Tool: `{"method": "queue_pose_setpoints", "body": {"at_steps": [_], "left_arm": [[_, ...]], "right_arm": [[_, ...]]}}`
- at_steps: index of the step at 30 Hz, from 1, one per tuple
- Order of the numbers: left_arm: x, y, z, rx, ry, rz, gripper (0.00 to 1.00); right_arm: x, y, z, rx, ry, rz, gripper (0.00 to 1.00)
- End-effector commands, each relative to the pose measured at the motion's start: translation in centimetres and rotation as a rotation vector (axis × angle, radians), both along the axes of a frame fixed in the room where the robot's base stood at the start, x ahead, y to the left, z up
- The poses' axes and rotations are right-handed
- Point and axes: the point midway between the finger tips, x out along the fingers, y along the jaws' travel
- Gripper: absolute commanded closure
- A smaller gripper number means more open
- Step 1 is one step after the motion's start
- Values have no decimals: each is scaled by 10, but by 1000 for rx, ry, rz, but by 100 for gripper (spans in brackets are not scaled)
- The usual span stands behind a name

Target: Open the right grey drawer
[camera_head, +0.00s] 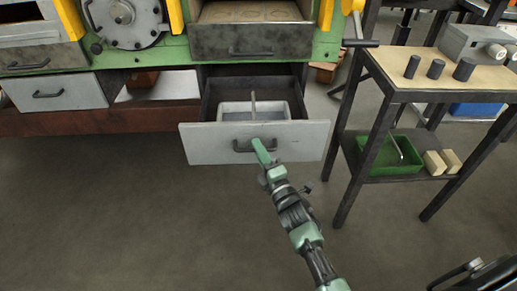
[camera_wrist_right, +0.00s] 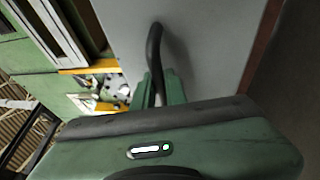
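The right grey drawer (camera_head: 300,142) stands pulled well out of the green furnace frame in the head view, and its inside shows. Its dark bar handle (camera_head: 240,147) is on the front panel. My right gripper (camera_head: 264,150) is at the handle. In the right wrist view, the green fingers (camera_wrist_right: 161,88) sit on either side of the dark handle (camera_wrist_right: 153,45), close against it, with the grey drawer front (camera_wrist_right: 205,40) beyond. My left gripper is not in view.
A pale tray (camera_head: 230,107) with an upright divider lies inside the drawer. Another grey drawer (camera_head: 55,92) is at the left. A dark-framed table (camera_head: 425,97) with several dark cylinders stands at the right. The floor in front is clear.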

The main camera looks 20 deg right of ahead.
Motion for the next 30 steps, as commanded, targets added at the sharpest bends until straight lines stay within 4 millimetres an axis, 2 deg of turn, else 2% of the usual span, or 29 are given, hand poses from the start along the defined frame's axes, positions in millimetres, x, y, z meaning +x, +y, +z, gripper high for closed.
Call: {"method": "queue_pose_setpoints", "body": {"at_steps": [13,24,30], "left_arm": [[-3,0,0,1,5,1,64],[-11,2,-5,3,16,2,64],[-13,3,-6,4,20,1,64]], "right_arm": [[-5,-1,-2,0,2,0,78],[-62,-8,-12,1,4,-1,78],[-76,-10,-14,0,1,-1,78]]}}
